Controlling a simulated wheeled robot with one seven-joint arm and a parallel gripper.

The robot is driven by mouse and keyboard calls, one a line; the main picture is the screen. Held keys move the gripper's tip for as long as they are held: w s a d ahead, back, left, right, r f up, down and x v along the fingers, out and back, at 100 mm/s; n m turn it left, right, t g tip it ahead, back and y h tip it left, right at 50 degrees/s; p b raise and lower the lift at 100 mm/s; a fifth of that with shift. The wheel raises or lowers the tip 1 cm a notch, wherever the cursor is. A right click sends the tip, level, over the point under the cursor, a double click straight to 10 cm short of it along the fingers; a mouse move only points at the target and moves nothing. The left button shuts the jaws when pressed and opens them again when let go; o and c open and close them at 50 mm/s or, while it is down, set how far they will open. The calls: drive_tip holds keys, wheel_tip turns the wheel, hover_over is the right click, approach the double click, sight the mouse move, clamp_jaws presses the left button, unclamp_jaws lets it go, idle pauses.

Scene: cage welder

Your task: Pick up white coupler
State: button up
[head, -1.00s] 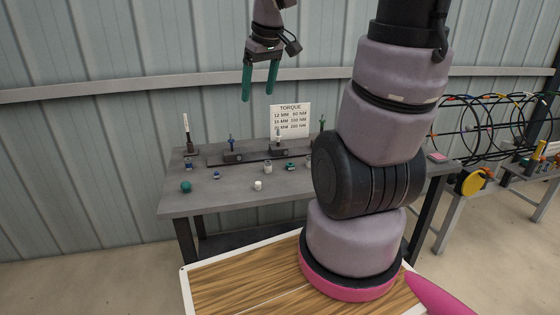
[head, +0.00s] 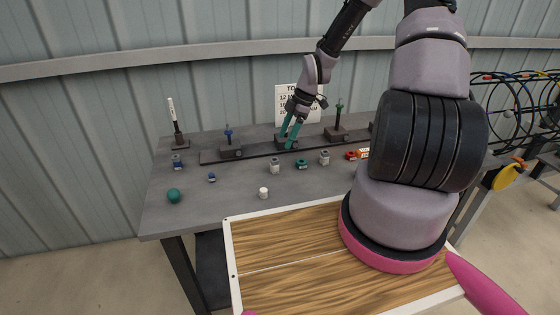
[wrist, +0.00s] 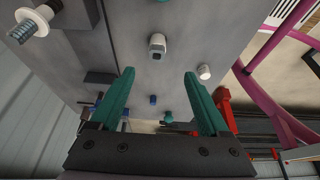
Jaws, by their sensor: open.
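A whitish coupler with a dark opening (head: 275,166) stands on the grey table in front of the rail; it also shows in the wrist view (wrist: 157,46), just beyond the space between my fingertips. A smaller plain white cylinder (head: 263,193) stands nearer the table's front edge, and right of the coupler in the wrist view (wrist: 204,72). I cannot tell for sure which one the task names. My gripper (head: 286,141) has green fingers, spread apart and empty in the wrist view (wrist: 159,73). In the head view it is over the rail, behind and above the coupler.
A dark rail (head: 252,151) with upright studs runs behind the parts. Another whitish coupler (head: 324,158), a green ring (head: 302,164), a blue piece (head: 211,177) and a green ball (head: 174,195) stand around. A torque sign (head: 312,92) is behind.

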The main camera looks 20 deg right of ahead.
sight(272, 165)
drive_tip(key=x, duration=0.5)
drive_tip(key=shift+f, duration=0.2)
drive_tip(key=x, duration=0.5)
drive_tip(key=shift+w+a, duration=0.15)
drive_tip(key=shift+w, duration=0.15)
drive_tip(key=c, duration=1.2)
